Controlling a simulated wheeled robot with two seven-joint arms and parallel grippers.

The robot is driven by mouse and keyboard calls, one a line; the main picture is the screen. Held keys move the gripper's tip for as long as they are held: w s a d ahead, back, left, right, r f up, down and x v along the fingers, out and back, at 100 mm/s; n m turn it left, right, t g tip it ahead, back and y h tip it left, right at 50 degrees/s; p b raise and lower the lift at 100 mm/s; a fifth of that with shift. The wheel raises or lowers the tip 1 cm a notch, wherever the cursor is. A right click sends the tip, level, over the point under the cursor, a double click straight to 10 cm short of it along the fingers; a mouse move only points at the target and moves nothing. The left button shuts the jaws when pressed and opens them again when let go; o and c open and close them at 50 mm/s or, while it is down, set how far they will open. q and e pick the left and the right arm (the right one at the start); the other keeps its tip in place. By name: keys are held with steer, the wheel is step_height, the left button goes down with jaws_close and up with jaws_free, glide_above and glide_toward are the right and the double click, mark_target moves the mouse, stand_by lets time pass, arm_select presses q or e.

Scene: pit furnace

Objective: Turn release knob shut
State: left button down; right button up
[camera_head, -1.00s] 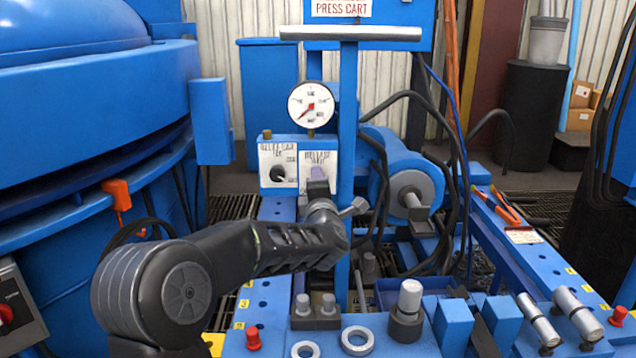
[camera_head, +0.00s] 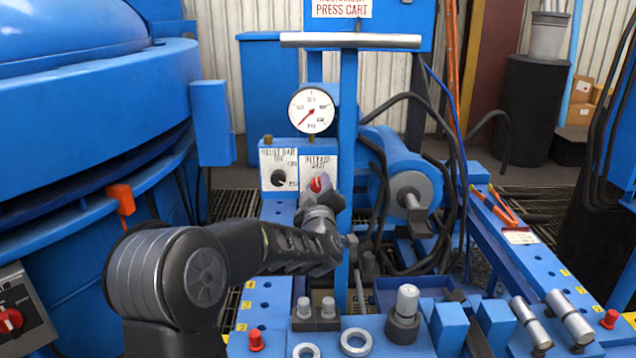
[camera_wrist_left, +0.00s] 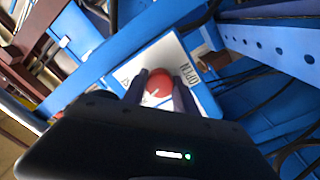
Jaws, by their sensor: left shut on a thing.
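The red release knob (camera_head: 318,183) sits on the white right-hand plate (camera_head: 318,160) of the blue control panel, below the gauge. It also shows in the left wrist view (camera_wrist_left: 158,84), with a white mark on its face. The plate reads "OPEN" on the right there; the lettering on the left is mostly hidden. My left gripper (camera_head: 325,188) is at the knob, tilted, its dark purple fingers on either side. In the left wrist view my left gripper (camera_wrist_left: 158,90) is shut on the knob. My right gripper is not in view.
A pressure gauge (camera_head: 311,109) stands above the panel. A second, black knob (camera_head: 279,178) is close to the left. A blue upright post (camera_head: 348,120) stands just right of the plate. Black hoses (camera_head: 455,170) and a blue cylinder (camera_head: 390,165) lie further right.

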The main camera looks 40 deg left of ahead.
arm_select(q)
steer(key=shift+m+p, duration=0.65)
steer(key=shift+m, duration=1.05)
steer(key=shift+d, duration=0.1)
steer(key=c, duration=1)
jaws_free()
steer(key=p+v, duration=0.1)
steer(key=v, duration=0.6)
steer(key=shift+s, duration=0.35)
steer(key=shift+d, duration=0.15)
